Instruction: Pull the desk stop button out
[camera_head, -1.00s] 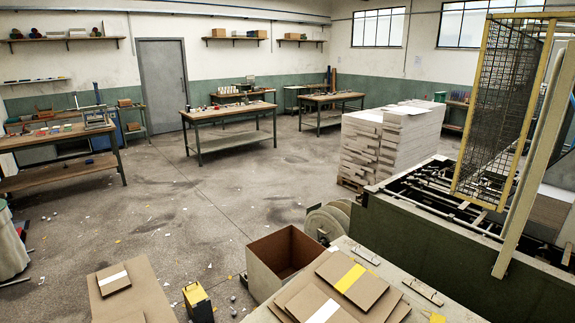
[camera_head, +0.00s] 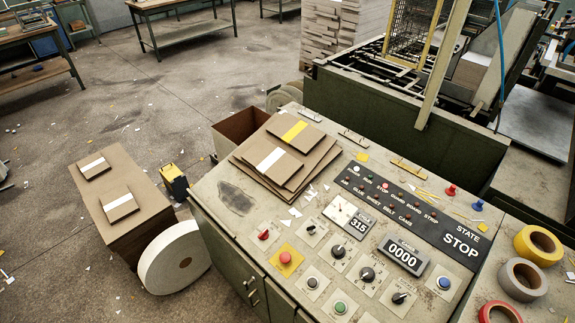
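The desk stop button (camera_head: 285,257) is a red mushroom head on a yellow square plate, near the front left edge of the control desk (camera_head: 226,231). From this view I cannot tell whether it is pressed in or out. The dark display panel (camera_head: 415,210) on the desk reads STATE STOP. Neither of my grippers is in view.
Dark knobs (camera_head: 338,251), a green button (camera_head: 340,307) and a blue button (camera_head: 444,282) sit near the stop button. Cardboard sheets (camera_head: 262,180) lie at the desk's back left. Tape rolls (camera_head: 538,245) lie at the right. A large white roll (camera_head: 174,258) stands left of the desk.

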